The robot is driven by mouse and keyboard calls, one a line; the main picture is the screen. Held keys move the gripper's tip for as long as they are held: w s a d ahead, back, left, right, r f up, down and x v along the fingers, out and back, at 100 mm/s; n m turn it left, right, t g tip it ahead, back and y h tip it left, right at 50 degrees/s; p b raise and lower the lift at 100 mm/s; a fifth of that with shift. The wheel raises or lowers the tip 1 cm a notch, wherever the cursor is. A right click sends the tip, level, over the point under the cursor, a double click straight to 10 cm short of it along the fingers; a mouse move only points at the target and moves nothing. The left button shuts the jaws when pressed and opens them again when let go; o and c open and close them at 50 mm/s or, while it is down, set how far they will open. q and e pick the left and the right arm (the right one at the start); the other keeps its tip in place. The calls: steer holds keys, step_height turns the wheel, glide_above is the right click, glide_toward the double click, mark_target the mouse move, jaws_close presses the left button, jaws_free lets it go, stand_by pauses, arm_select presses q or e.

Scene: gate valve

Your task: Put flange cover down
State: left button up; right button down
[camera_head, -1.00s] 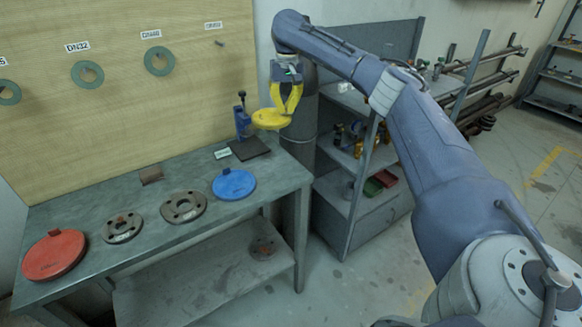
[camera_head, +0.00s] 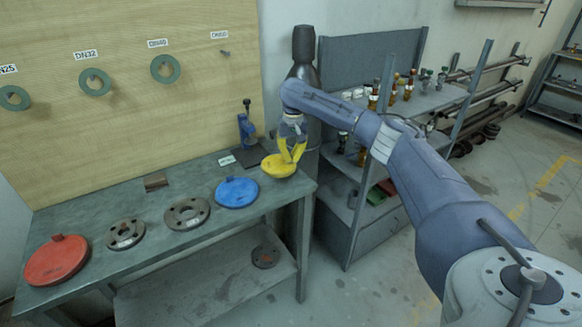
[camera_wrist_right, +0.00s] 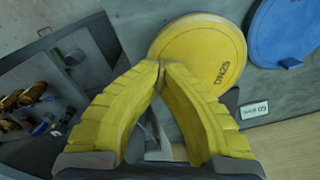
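The yellow flange cover (camera_head: 279,166) is at the right end of the workbench (camera_head: 150,212), flat and at about the height of its top. I cannot tell whether it touches the surface. In the right wrist view the cover (camera_wrist_right: 203,50) shows its DN25 marking. My right gripper (camera_head: 292,158) has yellow fingers pointing down at the cover's rim. In the wrist view the fingertips (camera_wrist_right: 161,68) come together at the cover's edge, shut on it; the gripped part is hidden between them. My left gripper is in neither view.
The blue cover (camera_head: 237,192) lies left of the yellow one, then two grey flanges (camera_head: 187,213) and a red cover (camera_head: 57,260). A blue-and-black stand (camera_head: 247,130) is behind the yellow cover. Shelves (camera_head: 370,170) stand right of the bench.

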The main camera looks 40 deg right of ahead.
steer(key=shift+f, duration=2.2)
steer(key=shift+f, duration=0.15)
steer(key=c, duration=1.6)
jaws_free()
steer(key=r, duration=1.2)
steer(key=shift+s+d+r, duration=0.15)
steer(key=shift+d, duration=0.1)
